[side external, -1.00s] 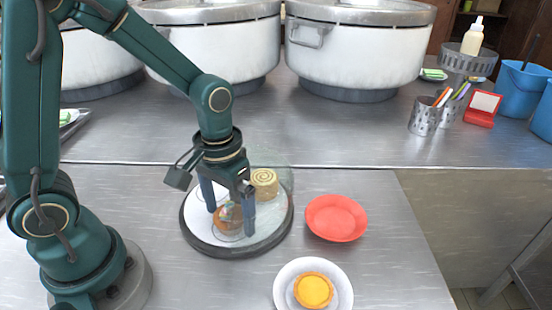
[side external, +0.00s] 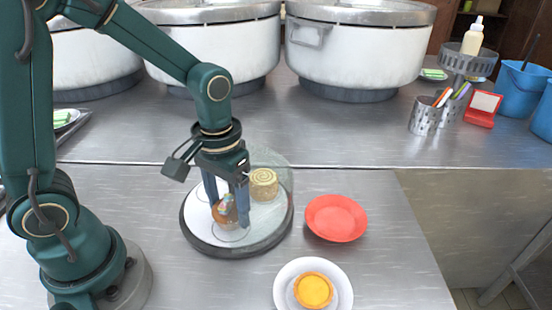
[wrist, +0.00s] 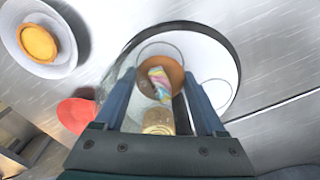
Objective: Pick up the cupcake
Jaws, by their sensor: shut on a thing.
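The cupcake (side external: 224,213), a brown cake with pastel swirled frosting, stands on a round white board with a dark rim (side external: 192,232). My gripper (side external: 228,216) points down over the board, its two dark blue fingers shut on the cupcake from either side. In the wrist view the cupcake (wrist: 161,84) shows between the fingertips (wrist: 160,80), its coloured frosting facing the camera. It appears to be still at the board's surface; I cannot tell of any gap beneath it.
A rolled cake (side external: 264,184) stands on the board just behind right, near a clear curved cover (side external: 276,158). A red plate (side external: 336,218) lies to the right. A white plate (side external: 284,290) with an egg tart (side external: 313,291) is in front. Large pots (side external: 360,50) stand behind.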

